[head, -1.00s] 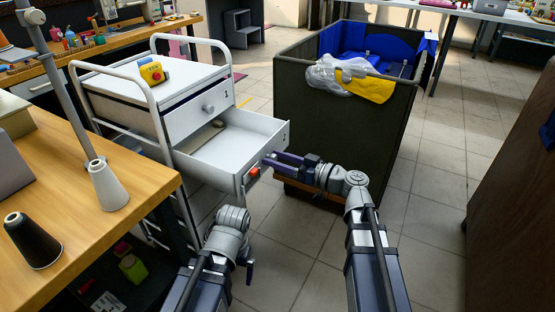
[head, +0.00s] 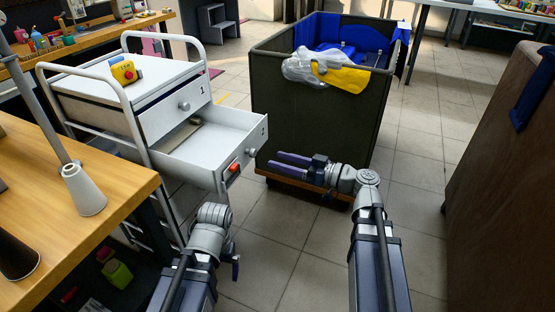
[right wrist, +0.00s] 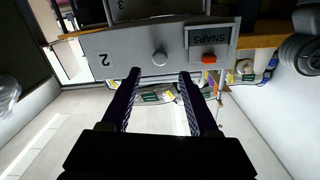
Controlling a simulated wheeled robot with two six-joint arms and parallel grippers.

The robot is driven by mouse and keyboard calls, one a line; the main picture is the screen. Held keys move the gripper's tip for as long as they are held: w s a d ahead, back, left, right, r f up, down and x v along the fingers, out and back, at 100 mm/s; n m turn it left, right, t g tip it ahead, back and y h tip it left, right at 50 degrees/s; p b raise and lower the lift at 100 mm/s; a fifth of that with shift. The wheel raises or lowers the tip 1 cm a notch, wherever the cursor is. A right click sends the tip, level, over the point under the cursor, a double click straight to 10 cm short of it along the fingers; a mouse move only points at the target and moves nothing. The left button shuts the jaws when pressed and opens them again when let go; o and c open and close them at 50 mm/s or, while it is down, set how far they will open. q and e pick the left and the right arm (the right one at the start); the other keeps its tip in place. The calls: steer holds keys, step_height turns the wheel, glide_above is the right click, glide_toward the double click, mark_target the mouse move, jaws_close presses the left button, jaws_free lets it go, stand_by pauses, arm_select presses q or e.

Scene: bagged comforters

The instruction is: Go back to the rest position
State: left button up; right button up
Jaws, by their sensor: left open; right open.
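My right gripper (head: 275,159) is open and empty, its two dark fingers pointing left in the head view. It is to the right of the pulled-out drawer (head: 215,165) and apart from it. In the right wrist view the open fingers (right wrist: 160,76) point at the drawer's grey front (right wrist: 120,50), with nothing between them. My left gripper (head: 236,268) is mostly hidden behind its own wrist, low in the head view; only a small dark part shows. I see nothing held there.
The white drawer cart (head: 170,115) stands left, with a yellow box with a red button (head: 124,71) on top. A dark bin (head: 310,125) with blue bags (head: 340,45) stands ahead. A wooden table (head: 95,190) is near left, a brown panel (head: 500,170) right. The floor between is clear.

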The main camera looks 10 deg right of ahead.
stand_by(0.3)
steer(key=s+a+f+g+h, duration=0.2)
steer(key=s+a+f+g, duration=0.2)
steer(key=a+f, duration=0.25)
steer(key=s+a+f+g+h, duration=0.35)
steer(key=a+f, duration=0.25)
steer(key=f, duration=0.2)
steer(key=s+d+f+m+g+h, duration=0.3)
steer(key=s+f+m+h, duration=0.2)
steer(key=s+f+h, duration=0.35)
step_height(320, 180, up, 40)
steer(key=h+p, duration=0.1)
steer(key=p, duration=3.7)
steer(key=shift+d+h+p, duration=0.25)
steer(key=shift+h+p, duration=0.1)
steer(key=shift+h, duration=0.05)
steer(key=shift+f, duration=0.15)
